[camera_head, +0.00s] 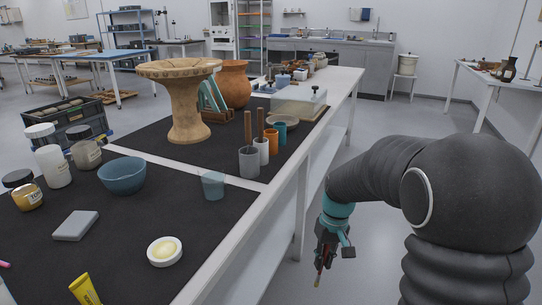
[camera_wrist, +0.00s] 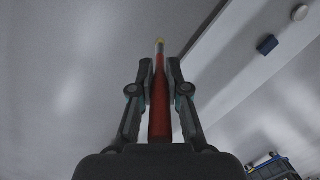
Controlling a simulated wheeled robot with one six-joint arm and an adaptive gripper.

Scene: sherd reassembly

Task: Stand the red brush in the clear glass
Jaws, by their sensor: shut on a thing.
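The red brush (camera_wrist: 159,100) is held between the two fingers of my gripper (camera_wrist: 160,75) in the wrist view, its pale tip pointing away from the camera. In the head view my gripper (camera_head: 326,250) hangs over the floor, right of the table, with the thin brush (camera_head: 319,276) below it, tip downward. The clear glass (camera_head: 213,186) stands upright on the dark mat near the table's right edge, left of and apart from my gripper. It looks empty.
A blue bowl (camera_head: 122,175), a grey cup (camera_head: 249,163) and a white round dish with yellow content (camera_head: 164,251) stand around the glass. A grey block (camera_head: 76,225) and a yellow tube (camera_head: 84,290) lie nearer. A large stone pedestal bowl (camera_head: 187,110) stands behind.

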